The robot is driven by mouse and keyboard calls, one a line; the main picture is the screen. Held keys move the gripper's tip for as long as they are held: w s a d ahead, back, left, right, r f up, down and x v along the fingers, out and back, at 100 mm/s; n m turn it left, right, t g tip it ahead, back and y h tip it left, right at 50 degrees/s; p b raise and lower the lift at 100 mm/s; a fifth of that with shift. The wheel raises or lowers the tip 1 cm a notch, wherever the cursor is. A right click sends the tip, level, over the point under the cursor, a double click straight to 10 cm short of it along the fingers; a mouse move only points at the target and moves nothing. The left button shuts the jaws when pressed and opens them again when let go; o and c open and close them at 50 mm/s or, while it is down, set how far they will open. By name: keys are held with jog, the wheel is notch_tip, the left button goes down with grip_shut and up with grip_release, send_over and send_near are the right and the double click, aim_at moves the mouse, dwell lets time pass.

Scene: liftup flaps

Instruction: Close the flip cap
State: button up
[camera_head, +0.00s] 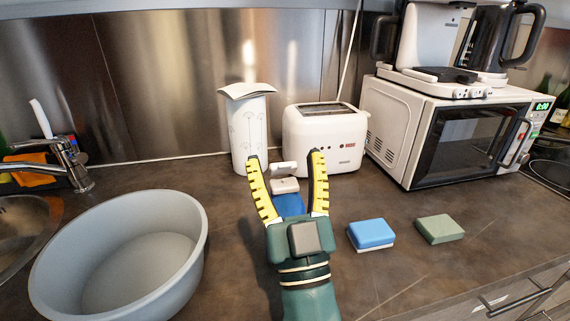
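A blue bottle (289,204) stands on the worktop in front of my gripper, partly hidden behind it. It has a pale top (285,185). A small white piece (284,168), which looks like the flip cap, shows above and behind this top and appears raised. My gripper (286,158) is open, with its yellow and black fingers spread. The fingers appear to the left and right of the bottle top in the picture. I cannot tell whether either finger touches the bottle or the cap.
A white patterned cylinder (247,135) and a white toaster (325,140) stand behind. A grey basin (120,265) is at left. A blue sponge (371,234) and a green sponge (440,229) lie at right. A microwave (400,125) stands at back right.

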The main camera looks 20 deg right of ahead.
jog(key=v, duration=0.7)
jog(key=shift+s+f, duration=0.2)
jog(key=shift+s, duration=0.05)
notch_tip(320, 180, up, 7)
jog(key=d+m+g+p, duration=0.1)
jog(key=g+p, duration=0.5)
jog(key=p, duration=1.7)
jog(key=s+a+r+n+g+y+p, duration=0.1)
jog(key=s+g+p, duration=0.2)
jog(key=p, duration=0.6)
jog(key=s+a+r+g+y+p, duration=0.1)
jog(key=s+r+g+y+p, duration=0.15)
jog(key=p, duration=0.75)
jog(key=shift+h, duration=0.45)
jog(key=x, duration=1)
jog(key=f+b+x, duration=0.1)
jog(key=x, duration=0.4)
jog(key=shift+w+f, duration=0.1)
jog(key=shift+f, duration=0.15)
jog(key=shift+a, duration=0.1)
jog(key=c, duration=1.2)
